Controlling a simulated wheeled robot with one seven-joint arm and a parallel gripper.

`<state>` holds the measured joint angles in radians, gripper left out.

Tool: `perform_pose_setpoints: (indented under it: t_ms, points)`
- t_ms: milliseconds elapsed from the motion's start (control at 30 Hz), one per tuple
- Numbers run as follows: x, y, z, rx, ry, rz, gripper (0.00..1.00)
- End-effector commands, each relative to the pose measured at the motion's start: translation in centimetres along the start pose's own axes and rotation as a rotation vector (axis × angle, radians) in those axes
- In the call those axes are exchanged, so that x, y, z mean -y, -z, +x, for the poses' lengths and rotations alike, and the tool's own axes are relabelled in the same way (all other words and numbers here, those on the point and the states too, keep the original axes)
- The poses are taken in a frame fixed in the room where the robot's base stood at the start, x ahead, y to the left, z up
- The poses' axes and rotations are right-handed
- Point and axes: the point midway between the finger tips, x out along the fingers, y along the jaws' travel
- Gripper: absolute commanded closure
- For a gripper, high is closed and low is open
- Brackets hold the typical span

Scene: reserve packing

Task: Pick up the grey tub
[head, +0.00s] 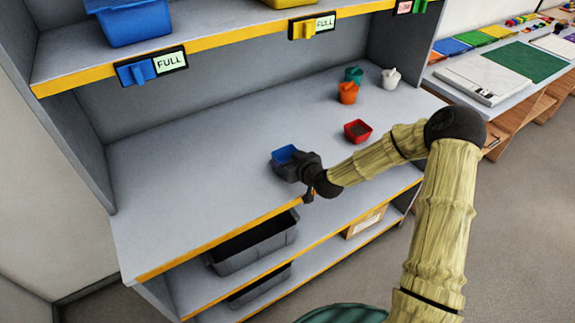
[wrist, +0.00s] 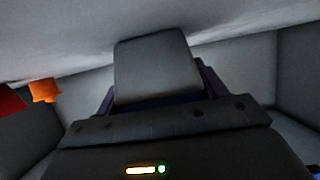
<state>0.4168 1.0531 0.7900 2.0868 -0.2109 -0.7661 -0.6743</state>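The far finger and any contact are hidden, so I cannot tell whether the gripper is open or shut on the tub.
A red tub (head: 357,131) stands to the right. Orange (head: 347,94), green (head: 354,74) and white (head: 390,79) pots stand further back. The shelf's left part is clear. A shelf with a blue bin (head: 135,24) hangs above; a large dark crate (head: 255,245) is below.

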Motion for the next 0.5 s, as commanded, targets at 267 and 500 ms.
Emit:
perform_pose_setpoints:
  t_ms: [267,500]
  points:
    - [-0.06,-0.01,-0.03,0.0,-0.001,0.001,0.51]
    - [-0.32,0.79,-0.41,-0.001,-0.005,0.001,0.52]
